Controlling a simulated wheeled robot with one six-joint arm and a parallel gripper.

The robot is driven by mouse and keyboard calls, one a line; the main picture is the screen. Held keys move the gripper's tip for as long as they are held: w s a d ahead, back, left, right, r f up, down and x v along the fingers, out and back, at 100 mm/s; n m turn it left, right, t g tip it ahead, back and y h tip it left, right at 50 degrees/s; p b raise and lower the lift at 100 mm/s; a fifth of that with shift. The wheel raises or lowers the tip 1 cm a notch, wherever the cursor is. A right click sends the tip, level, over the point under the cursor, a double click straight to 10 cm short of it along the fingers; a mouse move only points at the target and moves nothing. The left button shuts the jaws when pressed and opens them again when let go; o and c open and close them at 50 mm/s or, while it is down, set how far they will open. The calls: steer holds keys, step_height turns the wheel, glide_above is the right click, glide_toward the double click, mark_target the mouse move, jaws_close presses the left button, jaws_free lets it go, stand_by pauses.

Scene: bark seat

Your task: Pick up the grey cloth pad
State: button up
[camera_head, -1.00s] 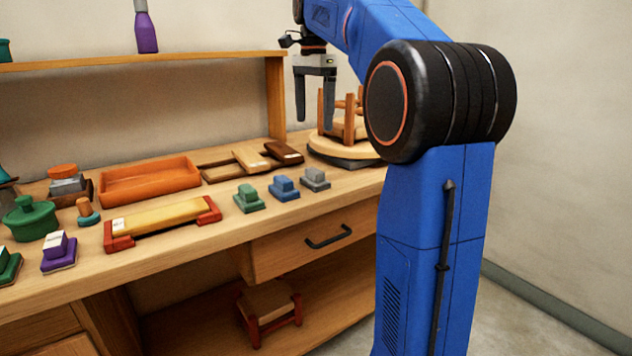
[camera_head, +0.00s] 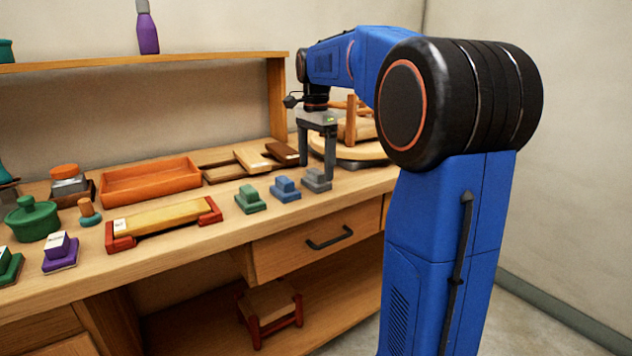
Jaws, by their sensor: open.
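The grey cloth pad (camera_head: 316,181) sits on the bench top near its front edge, at the right end of a row of similar stepped pads. A blue pad (camera_head: 285,189) and a green pad (camera_head: 250,200) are to its left. My gripper (camera_head: 317,168) points down at the grey pad with its fingers spread and nothing held between them. Its right finger overlaps the pad's right side in the picture. I cannot tell whether the fingers touch the pad.
A round wooden turntable (camera_head: 362,152) with a small stool on it stands just right of and behind my gripper. An orange tray (camera_head: 150,181) and wooden blocks (camera_head: 252,158) lie to the left. A shelf post (camera_head: 277,98) rises behind. A drawer (camera_head: 318,236) is below the bench edge.

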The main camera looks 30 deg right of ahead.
mark_target(316, 171)
steer(key=shift+f, duration=1.65)
steer(key=c, duration=1.2)
step_height(316, 171, up, 10)
steer(key=shift+r, duration=0.1)
steer(key=o, duration=0.5)
steer(key=c, duration=0.3)
